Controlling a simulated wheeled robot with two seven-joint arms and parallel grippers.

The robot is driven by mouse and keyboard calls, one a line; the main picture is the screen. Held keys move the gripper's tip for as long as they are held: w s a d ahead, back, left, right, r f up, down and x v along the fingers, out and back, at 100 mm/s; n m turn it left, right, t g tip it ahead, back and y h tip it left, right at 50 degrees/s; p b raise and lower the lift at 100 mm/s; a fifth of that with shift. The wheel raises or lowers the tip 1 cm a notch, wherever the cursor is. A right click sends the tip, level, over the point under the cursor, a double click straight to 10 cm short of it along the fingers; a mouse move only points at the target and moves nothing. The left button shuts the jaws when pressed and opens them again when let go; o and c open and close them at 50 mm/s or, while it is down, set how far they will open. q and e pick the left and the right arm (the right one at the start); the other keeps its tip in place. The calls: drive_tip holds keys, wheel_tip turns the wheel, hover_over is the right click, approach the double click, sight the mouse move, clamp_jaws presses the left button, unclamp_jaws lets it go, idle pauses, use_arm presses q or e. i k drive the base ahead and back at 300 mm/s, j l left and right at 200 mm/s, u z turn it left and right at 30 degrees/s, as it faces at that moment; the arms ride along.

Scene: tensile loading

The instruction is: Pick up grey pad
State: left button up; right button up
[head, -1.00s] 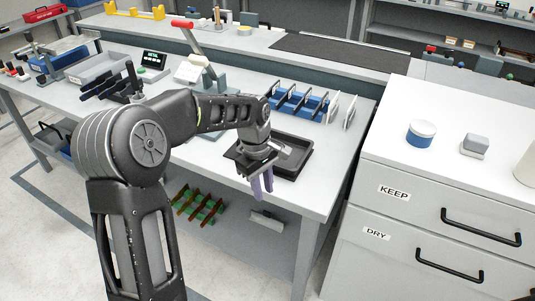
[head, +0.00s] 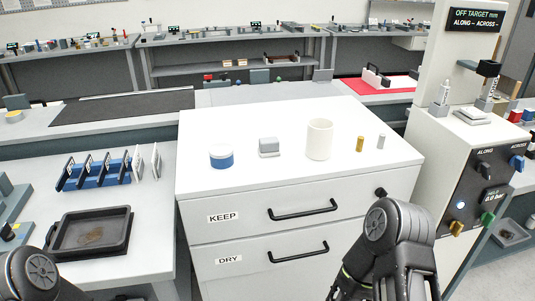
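A small grey block (head: 269,147), the likeliest grey pad, sits on top of the white cabinet (head: 240,179), between a blue-and-white round tub (head: 221,156) and a white cylinder (head: 319,139). It stands apart from both. A flat grey-white piece (head: 471,116) lies on the testing machine at the right; I cannot tell if it is a pad. Neither gripper shows. Only a joint of my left arm is in the lower left corner, and a bent part of my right arm is at the bottom right, before the cabinet.
A brass cylinder (head: 360,144) and a small grey cylinder (head: 381,142) stand right of the white cylinder. The cabinet's front top is clear. Drawer handles (head: 303,209) stick out below. A black tray (head: 92,232) and a blue rack (head: 95,174) are on the left bench.

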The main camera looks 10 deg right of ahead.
sight(269, 146)
drive_tip(key=l+u, duration=0.1)
drive_tip(key=u, duration=0.65)
drive_tip(key=k+l+u, duration=0.1)
drive_tip(key=l+u, duration=0.25)
drive_tip(key=k+l+u, duration=0.15)
drive_tip(key=l+u, duration=0.2)
drive_tip(key=k+l+u, duration=0.2)
drive_tip(key=l+u, duration=0.15)
drive_tip(key=k+l+u, duration=0.1)
drive_tip(key=k+l, duration=0.4)
drive_tip(key=l, duration=0.15)
